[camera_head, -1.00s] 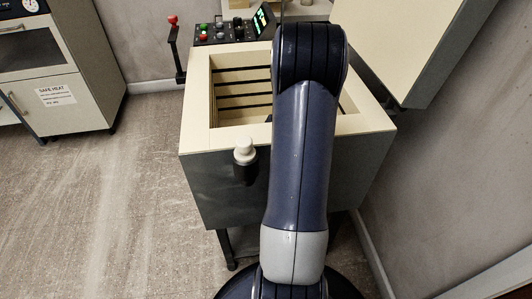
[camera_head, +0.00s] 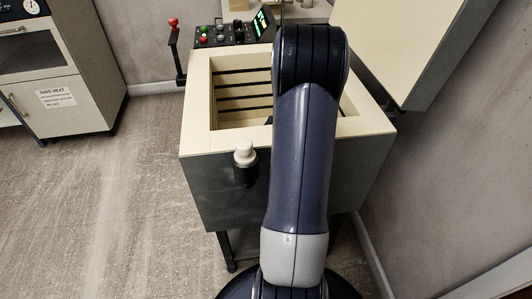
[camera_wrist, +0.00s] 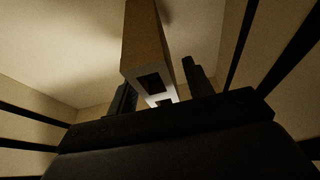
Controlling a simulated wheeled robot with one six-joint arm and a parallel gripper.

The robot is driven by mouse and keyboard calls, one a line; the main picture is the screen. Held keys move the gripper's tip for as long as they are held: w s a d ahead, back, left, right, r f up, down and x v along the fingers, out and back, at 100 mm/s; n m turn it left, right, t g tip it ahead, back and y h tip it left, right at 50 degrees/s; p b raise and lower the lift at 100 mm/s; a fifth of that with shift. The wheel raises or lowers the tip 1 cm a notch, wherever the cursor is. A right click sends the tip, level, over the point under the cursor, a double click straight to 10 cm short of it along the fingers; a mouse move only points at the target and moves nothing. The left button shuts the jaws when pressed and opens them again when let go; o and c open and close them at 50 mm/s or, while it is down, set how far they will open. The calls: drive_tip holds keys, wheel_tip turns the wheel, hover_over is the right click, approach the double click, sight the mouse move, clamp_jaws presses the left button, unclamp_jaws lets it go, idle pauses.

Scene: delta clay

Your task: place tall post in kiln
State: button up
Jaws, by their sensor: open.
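The kiln (camera_head: 197,143) stands open ahead of me, a box with a pale rim and dark slots or bands along its inner walls. My arm reaches over its front rim, and it hides my gripper in the head view. In the wrist view my gripper (camera_wrist: 158,92) is open inside the kiln. The tall post (camera_wrist: 145,45), a long tan square bar with a dark square hole in its pale end, shows between and beyond the fingers. I cannot tell whether a finger touches it, or whether it stands fully upright.
The kiln's raised lid (camera_head: 418,50) is at the upper right, close to the wall. A control box (camera_head: 222,36) with buttons and a red-knobbed lever (camera_head: 174,45) are behind the kiln. A cabinet (camera_head: 65,85) stands at the left. Open floor lies between.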

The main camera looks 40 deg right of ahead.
drive_tip(key=p+v, duration=0.2)
drive_tip(key=v, duration=0.9)
drive_tip(key=shift+s+d+r, duration=0.1)
drive_tip(key=shift+r, duration=0.15)
